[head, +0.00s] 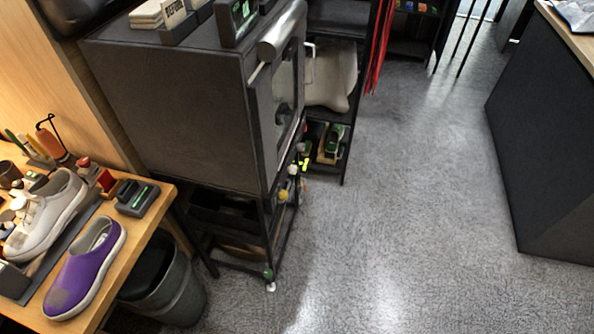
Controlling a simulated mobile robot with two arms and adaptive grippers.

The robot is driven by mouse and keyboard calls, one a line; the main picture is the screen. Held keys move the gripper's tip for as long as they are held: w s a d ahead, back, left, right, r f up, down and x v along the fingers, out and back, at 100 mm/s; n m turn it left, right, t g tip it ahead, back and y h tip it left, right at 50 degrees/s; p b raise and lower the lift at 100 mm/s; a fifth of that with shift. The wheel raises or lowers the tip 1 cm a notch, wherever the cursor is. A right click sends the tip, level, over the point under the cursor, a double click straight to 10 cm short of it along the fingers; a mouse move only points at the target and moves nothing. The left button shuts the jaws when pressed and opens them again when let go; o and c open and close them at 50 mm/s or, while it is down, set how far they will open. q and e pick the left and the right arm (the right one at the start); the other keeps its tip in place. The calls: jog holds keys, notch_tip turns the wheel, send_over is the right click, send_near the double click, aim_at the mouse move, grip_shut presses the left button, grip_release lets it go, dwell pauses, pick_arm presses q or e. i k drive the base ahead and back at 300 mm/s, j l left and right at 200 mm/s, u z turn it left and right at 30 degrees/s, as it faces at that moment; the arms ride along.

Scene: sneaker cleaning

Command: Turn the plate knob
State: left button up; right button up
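No knob that I can name with certainty as the plate knob shows in the head view. A large dark box-shaped cabinet (175,105) stands on a black frame at upper left centre. Its front faces right and is seen at a steep slant, with a bar handle, a glass-like panel and a dark round part (282,113) that may be a knob. Small coloured round parts sit below it on the frame. A small dark device (137,198) with a green strip lies on the wooden table. Neither of my grippers is in view.
The wooden table (150,222) at left holds a purple shoe (86,268), a whitish shoe (45,215) and several tools. A grey bin (177,298) stands beside it. A dark counter (540,140) is at right. Grey floor (410,200) between is clear.

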aim_at(292, 170)
jog(key=i+l+u, duration=0.1)
jog(key=u, duration=0.35)
jog(key=i+l+u, duration=0.1)
jog(key=l+u, duration=0.45)
jog(key=u, duration=0.3)
jog(key=i, duration=0.05)
